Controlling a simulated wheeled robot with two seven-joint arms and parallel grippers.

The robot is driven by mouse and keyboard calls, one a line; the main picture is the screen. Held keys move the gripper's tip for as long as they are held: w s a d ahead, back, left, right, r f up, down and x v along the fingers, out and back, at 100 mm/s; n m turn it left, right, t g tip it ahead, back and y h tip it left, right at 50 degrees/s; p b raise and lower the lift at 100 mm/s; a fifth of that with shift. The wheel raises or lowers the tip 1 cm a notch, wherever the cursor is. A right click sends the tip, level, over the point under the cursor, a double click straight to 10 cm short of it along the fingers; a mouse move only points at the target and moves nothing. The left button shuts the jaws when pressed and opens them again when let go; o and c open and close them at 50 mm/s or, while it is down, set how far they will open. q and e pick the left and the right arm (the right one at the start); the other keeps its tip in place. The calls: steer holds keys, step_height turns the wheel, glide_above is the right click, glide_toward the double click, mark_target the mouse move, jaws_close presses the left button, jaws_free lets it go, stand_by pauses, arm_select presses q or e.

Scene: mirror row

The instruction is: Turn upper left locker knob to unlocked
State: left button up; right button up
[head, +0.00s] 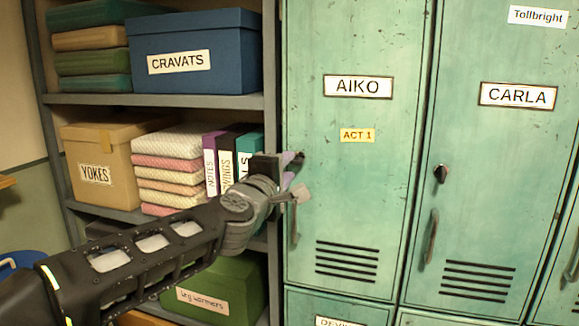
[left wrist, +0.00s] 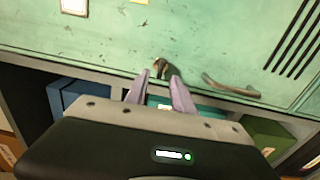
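The upper left locker (head: 345,205) is green and labelled AIKO, with its door shut. Its dark knob (head: 300,157) is mostly hidden behind my gripper in the head view. In the left wrist view the knob (left wrist: 162,67) shows just beyond and between the fingertips. My left gripper (head: 294,174) is at the left edge of this door. Its two purple fingers (left wrist: 160,78) are apart, and I cannot tell whether they touch the knob. The knob's setting is not clear. My right gripper is not in view.
A bar handle (head: 294,226) lies below the knob and also shows in the left wrist view (left wrist: 231,87). The CARLA locker (head: 480,190) is to the right, with its own knob (head: 440,174). A shelf unit (head: 200,99) with boxes and folded cloth stands left, behind my arm.

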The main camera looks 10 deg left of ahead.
arm_select(q)
steer(key=s, duration=0.4)
steer(key=shift+s+a, duration=0.15)
steer(key=shift+s, duration=0.25)
steer(key=s+d+f+m+g+h, duration=0.1)
steer(key=d+f+m+g, duration=0.2)
steer(key=f, duration=1)
steer(key=d+f+m+g+p, duration=0.15)
steer(key=f+m, duration=0.35)
steer(key=f, duration=0.8)
steer(key=s+d+f+m+g+h, duration=0.1)
steer(key=d+f+m+g, duration=0.25)
steer(key=f, duration=0.95)
steer(key=s+d+f+m+g, duration=0.1)
steer(key=s+f+m+g, duration=0.1)
steer(key=s+f, duration=0.5)
steer(key=s+d+f+m+g, duration=0.15)
steer(key=s+f, duration=0.35)
steer(key=f, duration=0.5)
steer(key=s+f+g+p, duration=0.1)
steer(key=s+f+g, duration=0.2)
steer(key=s, duration=0.6)
steer(key=s+f+g+h, duration=0.1)
steer(key=s+f+g, duration=0.2)
steer(key=s+f, duration=0.4)
steer(key=shift+s+d+f+m+p, duration=0.3)
steer(key=shift+s+d+p, duration=0.15)
steer(key=shift+s, duration=0.7)
